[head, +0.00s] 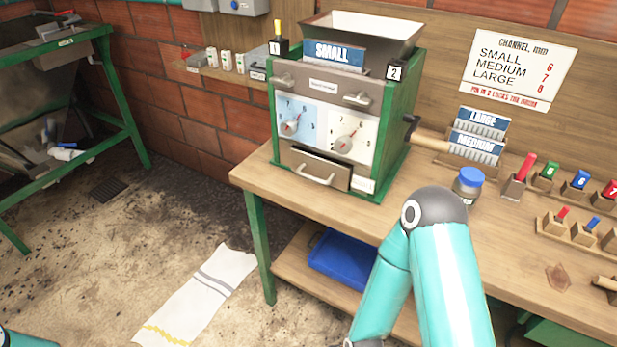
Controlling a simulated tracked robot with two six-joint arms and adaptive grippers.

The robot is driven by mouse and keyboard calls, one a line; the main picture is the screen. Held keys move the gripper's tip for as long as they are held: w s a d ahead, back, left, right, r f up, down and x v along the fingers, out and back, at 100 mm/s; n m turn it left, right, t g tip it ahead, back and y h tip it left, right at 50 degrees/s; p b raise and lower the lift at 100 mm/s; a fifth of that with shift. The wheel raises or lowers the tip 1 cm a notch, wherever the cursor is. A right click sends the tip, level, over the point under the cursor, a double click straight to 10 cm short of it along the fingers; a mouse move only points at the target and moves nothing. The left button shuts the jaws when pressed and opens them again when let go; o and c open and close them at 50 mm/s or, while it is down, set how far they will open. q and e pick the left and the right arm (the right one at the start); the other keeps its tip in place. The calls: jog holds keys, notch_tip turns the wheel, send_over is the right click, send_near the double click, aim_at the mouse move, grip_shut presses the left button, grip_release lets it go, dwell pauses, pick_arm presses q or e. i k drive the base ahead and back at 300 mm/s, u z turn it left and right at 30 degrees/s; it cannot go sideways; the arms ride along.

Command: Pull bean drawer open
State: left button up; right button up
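The pulper (394,130) is a green-framed machine with a hopper on top, standing on the wooden bench. Low on its front is a drawer (298,165) with a pale bar handle (315,177), which I take as the bean drawer. A dark gap shows along the drawer's top edge, so it seems to stand slightly out; how far is hard to tell. No gripper touches the handle. My teal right arm bends in front of the bench, and its gripper is out of the frame. Only a teal bit shows at the bottom left corner; my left gripper is not visible.
A blue-capped jar (468,184) stands right of the pulper, near my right arm's elbow. A crank handle (425,135) sticks out from the pulper's right side. A blue tray (342,262) sits on the lower shelf. A towel (198,298) lies on the floor. The bench front below the drawer is clear.

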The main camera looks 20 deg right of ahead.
aim_at(319, 168)
jog(key=z, duration=0.1)
jog(key=k, duration=1.05)
jog(key=z, duration=0.35)
jog(key=i, duration=1)
jog(key=z, duration=0.05)
